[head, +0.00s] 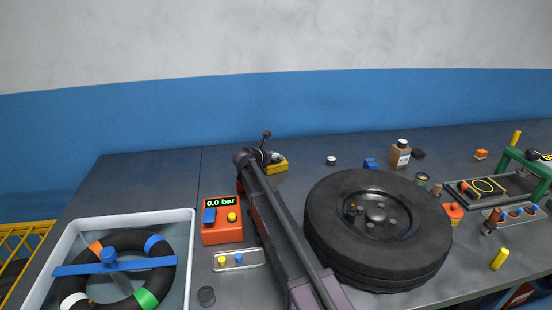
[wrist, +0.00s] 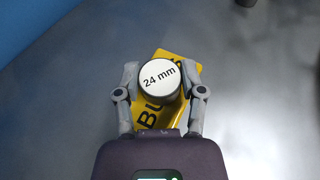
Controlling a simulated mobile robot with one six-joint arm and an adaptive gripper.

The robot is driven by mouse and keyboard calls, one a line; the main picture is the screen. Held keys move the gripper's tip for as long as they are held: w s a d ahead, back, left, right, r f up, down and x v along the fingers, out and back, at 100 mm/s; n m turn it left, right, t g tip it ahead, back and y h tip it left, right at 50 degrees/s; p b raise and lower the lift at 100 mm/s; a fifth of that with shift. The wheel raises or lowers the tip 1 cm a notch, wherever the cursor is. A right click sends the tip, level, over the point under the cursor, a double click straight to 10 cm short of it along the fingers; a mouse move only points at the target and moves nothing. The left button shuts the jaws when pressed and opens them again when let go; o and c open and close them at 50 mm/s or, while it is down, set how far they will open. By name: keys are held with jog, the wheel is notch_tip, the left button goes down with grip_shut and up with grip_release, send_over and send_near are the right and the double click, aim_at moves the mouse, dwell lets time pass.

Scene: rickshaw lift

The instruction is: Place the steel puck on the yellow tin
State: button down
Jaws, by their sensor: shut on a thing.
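The steel puck (wrist: 160,78) is a short round piece with a white top marked "24 mm". My gripper (wrist: 160,80) is shut on it, with one finger on each side in the wrist view. The yellow tin (wrist: 150,112) lies directly beneath and behind the puck in that view, turned at an angle, its dark lettering partly covered. In the head view the yellow tin (head: 279,167) is at the back of the bench, and my gripper (head: 274,157) is over it, partly hidden by my arm. I cannot tell whether the puck touches the tin.
A large black wheel (head: 334,228) lies right of my arm. An orange gauge box (head: 222,234) reading "0.0 bar" and a grey tub (head: 60,235) holding a ring are at left. A brown bottle (head: 400,156) and a small dark-and-white piece (head: 331,160) stand at the back.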

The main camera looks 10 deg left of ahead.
jog(key=shift+f, duration=0.2)
jog(key=shift+c, duration=1)
grip_release()
jog(key=shift+r, duration=0.15)
jog(key=shift+r, duration=0.1)
jog(key=p+v, duration=0.4)
jog(key=v, duration=0.8)
jog(key=shift+p, duration=0.3)
